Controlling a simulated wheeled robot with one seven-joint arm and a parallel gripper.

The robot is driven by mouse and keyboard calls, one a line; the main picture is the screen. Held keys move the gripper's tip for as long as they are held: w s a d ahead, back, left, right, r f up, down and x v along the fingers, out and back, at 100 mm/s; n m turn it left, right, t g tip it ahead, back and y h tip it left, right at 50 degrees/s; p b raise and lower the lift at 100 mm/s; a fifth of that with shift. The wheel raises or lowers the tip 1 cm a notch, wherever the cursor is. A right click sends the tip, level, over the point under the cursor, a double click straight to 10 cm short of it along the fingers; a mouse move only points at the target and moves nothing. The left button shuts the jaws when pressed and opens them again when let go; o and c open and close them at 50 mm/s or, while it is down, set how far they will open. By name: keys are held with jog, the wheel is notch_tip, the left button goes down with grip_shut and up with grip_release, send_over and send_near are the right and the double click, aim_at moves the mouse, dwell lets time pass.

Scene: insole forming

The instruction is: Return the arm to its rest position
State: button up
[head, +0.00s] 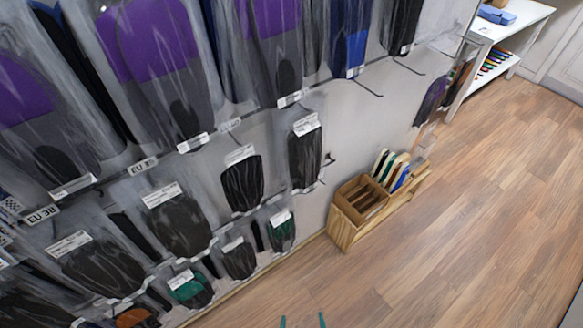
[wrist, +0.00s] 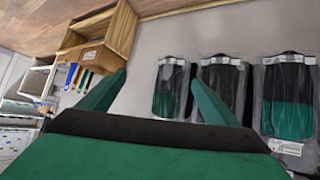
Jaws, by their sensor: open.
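My gripper (wrist: 155,92) shows large in the wrist view, with two green fingers spread apart and nothing between them. In the head view only the tips of my gripper (head: 303,321) show at the bottom edge, above the wood floor. The rest of my arm is out of the head view. In the wrist view the fingers point toward the pale wall, between a wooden box and hanging packets.
A wall rack holds bagged insoles (head: 178,222) on hooks at the left. A wooden box (head: 352,218) stands on the floor by the wall. A white shelf (head: 497,40) is at the far right. The wood floor (head: 450,220) is clear at the right.

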jog(key=s+a+r+t, duration=0.1)
jog(key=s+r, duration=0.3)
jog(key=r, duration=0.9)
jog(key=s+a+r+m+t, duration=0.1)
jog(key=s+r+t, duration=0.3)
jog(key=r, duration=0.9)
jog(key=shift+s+a, duration=0.2)
jog(key=shift+a, duration=0.5)
